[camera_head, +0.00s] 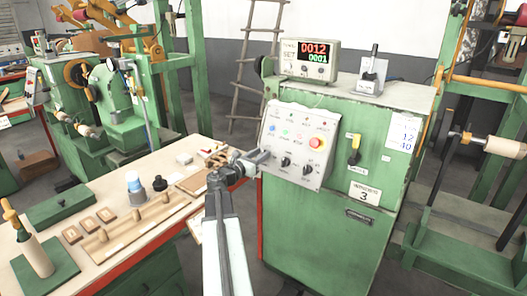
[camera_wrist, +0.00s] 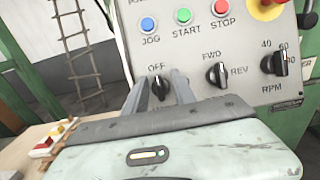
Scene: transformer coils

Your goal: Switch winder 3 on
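Winder 3 is the green cabinet (camera_head: 325,222) labelled "3" (camera_head: 364,194). Its tilted grey control panel (camera_head: 318,148) also shows in the wrist view (camera_wrist: 200,45). A black OFF knob (camera_wrist: 159,88) is at the panel's lower left; its other position label is hidden. My gripper (camera_head: 262,156) is at the panel's left edge. In the wrist view my gripper's fingers (camera_wrist: 160,84) are apart, one on each side of the OFF knob; contact is unclear. The counter (camera_head: 306,59) is lit, reading 0012 and 0001.
Right of the OFF knob are a FWD/REV knob (camera_wrist: 217,75) and an RPM knob (camera_wrist: 275,62). Above are blue JOG (camera_wrist: 148,24), green START (camera_wrist: 184,15) and red STOP (camera_wrist: 221,8) buttons, plus a red emergency stop (camera_head: 316,143). A cluttered workbench (camera_head: 130,262) stands left.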

